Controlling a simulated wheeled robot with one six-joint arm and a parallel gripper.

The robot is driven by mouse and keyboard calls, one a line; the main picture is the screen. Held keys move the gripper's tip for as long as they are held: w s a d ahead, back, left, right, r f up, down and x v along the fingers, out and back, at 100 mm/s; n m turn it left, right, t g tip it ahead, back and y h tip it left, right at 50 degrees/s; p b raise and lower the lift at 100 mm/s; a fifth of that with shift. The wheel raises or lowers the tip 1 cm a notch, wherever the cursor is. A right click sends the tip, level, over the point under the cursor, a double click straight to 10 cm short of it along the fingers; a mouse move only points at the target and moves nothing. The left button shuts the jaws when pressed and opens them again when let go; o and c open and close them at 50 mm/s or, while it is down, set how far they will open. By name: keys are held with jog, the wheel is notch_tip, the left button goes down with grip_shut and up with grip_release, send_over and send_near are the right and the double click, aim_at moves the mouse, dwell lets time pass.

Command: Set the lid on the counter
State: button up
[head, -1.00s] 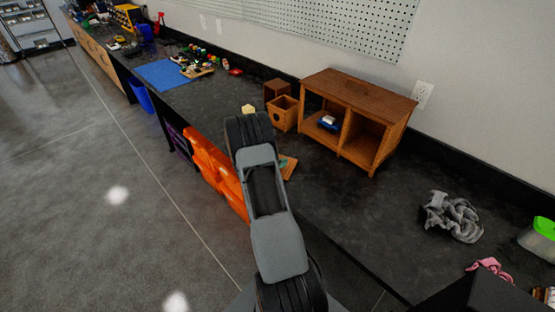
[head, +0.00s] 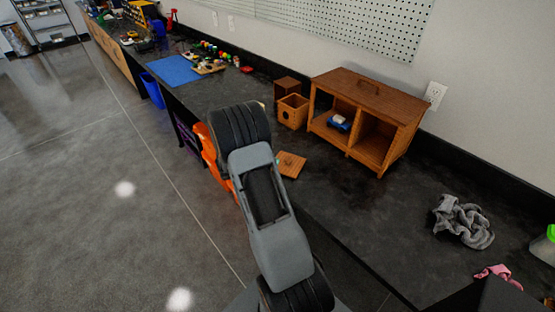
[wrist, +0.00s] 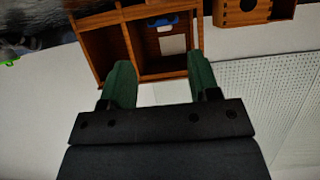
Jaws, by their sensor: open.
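A flat, square wooden piece that looks like the lid (head: 291,164) lies on the dark counter (head: 345,215) near its front edge, just right of my arm in the head view. An open wooden box (head: 292,112) with a round hole in its front stands behind it; it also shows at the top of the wrist view (wrist: 240,10). My gripper (wrist: 160,62) is open, with nothing between its green fingers. The fingers point toward the wooden cabinet in the wrist view. My arm hides the gripper in the head view. The lid cannot be made out in the wrist view.
The two-compartment wooden cabinet (head: 366,86) stands against the wall, with a blue and white item (head: 339,122) inside. A grey cloth (head: 463,222) and pink cloth (head: 497,274) lie to the right. A blue mat (head: 174,70) lies far left. Counter in front of the cabinet is clear.

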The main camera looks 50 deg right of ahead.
jog(key=s+a+r+n+t+y, duration=0.1)
jog(key=s+a+r+n+y, duration=0.3)
jog(key=a, duration=0.6)
jog(key=s+a+r+n+t+y, duration=0.2)
jog(key=s+a+r+n+y, duration=0.3)
jog(key=a+n, duration=0.3)
jog(key=s+a+r+n+t+y, duration=0.1)
jog(key=s+a+r+n+y, duration=0.3)
jog(key=a, duration=0.8)
notch_tip(320, 180, up, 2)
jog(key=s+n, duration=0.1)
jog(key=n, duration=0.2)
jog(key=shift+s+a+r+t, duration=0.25)
jog(key=shift+s+t, duration=0.05)
jog(key=shift+t, duration=0.1)
